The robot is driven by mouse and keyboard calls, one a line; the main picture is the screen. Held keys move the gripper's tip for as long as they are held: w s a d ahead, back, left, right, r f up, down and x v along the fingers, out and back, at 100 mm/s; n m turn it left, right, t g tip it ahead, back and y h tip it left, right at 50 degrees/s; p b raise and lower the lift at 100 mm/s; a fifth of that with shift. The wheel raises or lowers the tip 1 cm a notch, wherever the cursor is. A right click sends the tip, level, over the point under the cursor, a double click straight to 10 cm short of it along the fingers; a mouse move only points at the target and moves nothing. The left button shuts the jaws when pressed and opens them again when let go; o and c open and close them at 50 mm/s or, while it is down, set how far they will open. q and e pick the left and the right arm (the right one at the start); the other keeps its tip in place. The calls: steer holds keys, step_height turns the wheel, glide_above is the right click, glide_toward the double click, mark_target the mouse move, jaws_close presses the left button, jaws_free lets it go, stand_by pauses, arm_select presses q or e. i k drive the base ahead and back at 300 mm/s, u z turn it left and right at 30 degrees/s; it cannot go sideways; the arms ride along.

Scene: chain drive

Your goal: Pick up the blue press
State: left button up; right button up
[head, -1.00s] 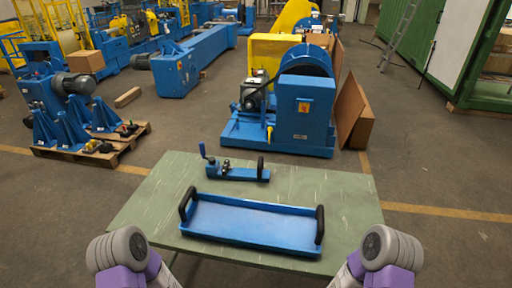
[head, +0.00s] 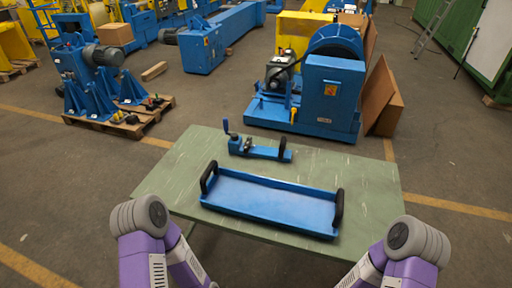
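The blue press (head: 262,151) is a small blue bar-shaped tool with a blue crank handle at its left end and a black upright handle at its right end. It lies on the green table (head: 365,188) near the back edge, behind the blue tray. Both my arms show at the bottom of the head view, left and right, in front of the table. My grippers are out of the picture, so I cannot see whether they hold anything.
A blue tray (head: 268,196) with two black handles lies across the table's front half. It looks empty. The table is bare to the right and left. A large blue machine (head: 330,95) and a pallet (head: 125,127) stand on the floor behind.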

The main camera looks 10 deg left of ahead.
mark_target(281, 155)
steer(key=u, duration=0.7)
steer(key=k, duration=0.95)
steer(key=u, duration=2.85)
steer(key=i, duration=0.15)
steer(key=z, duration=1.2)
steer(key=i, duration=2)
steer(key=z, duration=0.85)
steer(key=i, duration=1.35)
steer(key=z, duration=1.8)
steer(key=i, duration=0.5)
steer(key=z, duration=0.35)
